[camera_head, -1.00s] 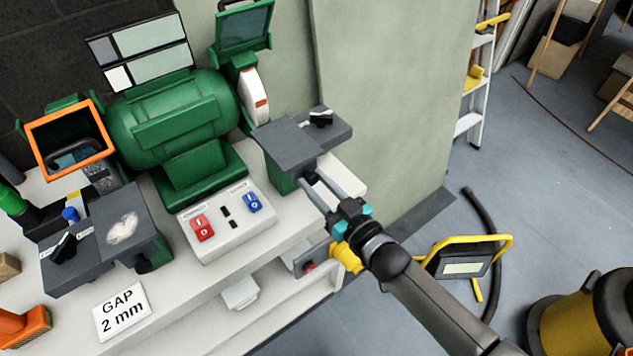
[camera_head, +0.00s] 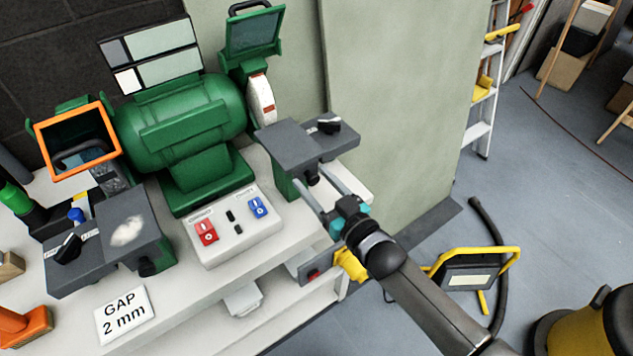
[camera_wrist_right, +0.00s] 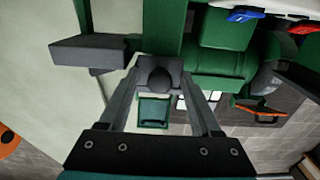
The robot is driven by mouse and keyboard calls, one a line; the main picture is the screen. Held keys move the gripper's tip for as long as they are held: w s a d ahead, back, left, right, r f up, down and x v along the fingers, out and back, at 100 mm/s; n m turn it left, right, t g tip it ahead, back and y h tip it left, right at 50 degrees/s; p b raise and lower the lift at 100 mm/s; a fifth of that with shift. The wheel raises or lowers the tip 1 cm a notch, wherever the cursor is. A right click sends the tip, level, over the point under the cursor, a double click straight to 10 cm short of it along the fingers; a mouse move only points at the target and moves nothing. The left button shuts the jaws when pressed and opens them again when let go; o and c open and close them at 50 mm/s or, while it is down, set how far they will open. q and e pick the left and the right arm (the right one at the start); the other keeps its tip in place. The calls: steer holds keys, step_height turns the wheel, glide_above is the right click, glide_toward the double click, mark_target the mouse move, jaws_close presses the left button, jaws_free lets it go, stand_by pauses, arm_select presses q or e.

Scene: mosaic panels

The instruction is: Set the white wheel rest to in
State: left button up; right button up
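The white wheel (camera_head: 262,102) is on the right side of the green bench grinder. Its rest is a dark grey plate (camera_head: 290,147) in front of it, with a black lever on top and a green support below. A black knob (camera_head: 313,174) sticks out under the plate's front; it also shows in the right wrist view (camera_wrist_right: 160,80). My right gripper (camera_head: 316,178) is open, with a finger on each side of this knob. I cannot tell whether the fingers touch it. My left gripper is not in view.
A second grey rest (camera_head: 95,245) with its own lever and side knob stands at the left wheel. A switch box (camera_head: 232,225) and a "GAP 2 mm" card (camera_head: 124,314) lie on the bench.

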steer(key=shift+s, duration=0.1)
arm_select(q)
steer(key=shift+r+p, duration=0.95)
arm_select(e)
steer(key=v, duration=1.5)
steer(key=shift+d, duration=0.1)
steer(key=s+d+f+m+g+h+b, duration=0.1)
steer(key=s+d+f+m+g+h, duration=0.25)
steer(key=f, duration=0.95)
steer(key=s+d+f+g+h, duration=0.2)
steer(key=s+d+f+h, duration=0.4)
steer(key=f, duration=0.7)
arm_select(q)
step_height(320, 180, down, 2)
steer(key=shift+b, duration=0.45)
arm_select(e)
steer(key=s+f+g, duration=0.4)
steer(key=s+f, duration=0.2)
steer(key=s, duration=0.5)
steer(key=s+d+f+m+g+h, duration=0.1)
steer(key=s+f+g, duration=0.3)
steer(key=s+f, duration=0.3)
steer(key=s, duration=0.4)
steer(key=shift+d+f, duration=0.25)
steer(key=shift+f, duration=0.05)
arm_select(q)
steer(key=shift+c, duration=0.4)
